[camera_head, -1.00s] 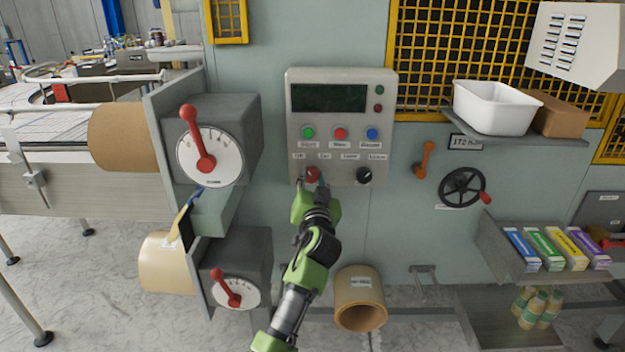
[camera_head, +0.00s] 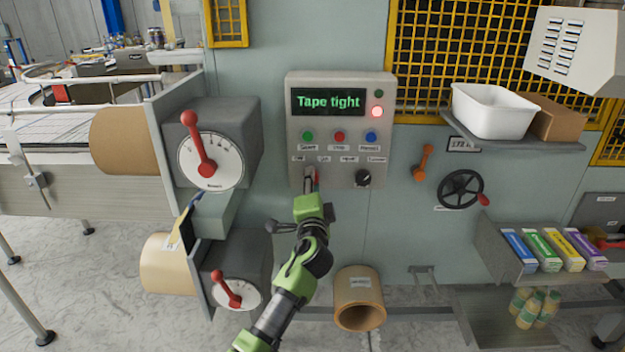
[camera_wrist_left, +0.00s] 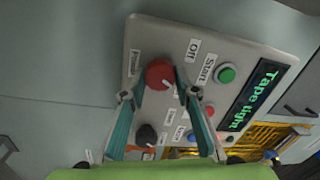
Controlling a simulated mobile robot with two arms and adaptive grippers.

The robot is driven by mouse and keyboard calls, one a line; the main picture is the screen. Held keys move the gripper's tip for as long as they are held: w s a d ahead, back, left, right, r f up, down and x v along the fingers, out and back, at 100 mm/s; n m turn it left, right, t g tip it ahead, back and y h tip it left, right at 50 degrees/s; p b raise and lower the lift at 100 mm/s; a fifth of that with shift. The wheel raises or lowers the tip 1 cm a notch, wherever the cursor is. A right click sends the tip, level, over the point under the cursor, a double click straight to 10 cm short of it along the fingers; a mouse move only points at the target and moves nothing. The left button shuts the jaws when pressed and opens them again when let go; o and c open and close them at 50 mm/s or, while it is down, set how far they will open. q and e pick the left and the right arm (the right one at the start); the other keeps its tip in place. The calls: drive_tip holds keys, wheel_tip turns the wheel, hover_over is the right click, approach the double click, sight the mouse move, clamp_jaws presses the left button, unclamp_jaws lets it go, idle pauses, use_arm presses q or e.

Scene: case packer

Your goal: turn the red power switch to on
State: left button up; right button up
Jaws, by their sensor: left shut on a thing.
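The red power switch (camera_wrist_left: 160,73) is a round red knob at the lower left of the grey control panel (camera_head: 353,142). My left gripper (camera_wrist_left: 162,83) is shut on this knob, one finger at each side. In the head view my left gripper (camera_head: 310,182) reaches up to the panel and hides most of the knob. A small pale mark shows on the knob's face in the wrist view, beside the "Off" label (camera_wrist_left: 193,48). The panel's display (camera_head: 328,101) is lit and reads "Tape tight" in green. My right gripper is not in view.
Green (camera_head: 307,136), red (camera_head: 339,136) and blue (camera_head: 371,137) buttons sit above the switch. A black knob (camera_head: 363,178) is to its right. Two dials with red levers (camera_head: 202,150) stand left of the panel, and a black handwheel (camera_head: 461,188) is to the right.

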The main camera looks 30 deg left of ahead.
use_arm(q)
drive_tip(key=shift+a+r+m+p, duration=0.1)
drive_tip(key=shift+r+m+p, duration=0.25)
drive_tip(key=shift+m, duration=0.75)
drive_tip(key=o, duration=1)
drive_tip(key=shift+o, duration=0.5)
drive_tip(key=shift+w+a+f, duration=0.1)
drive_tip(key=shift+f, duration=0.2)
drive_tip(key=v, duration=1.2)
drive_tip(key=shift+f, duration=0.15)
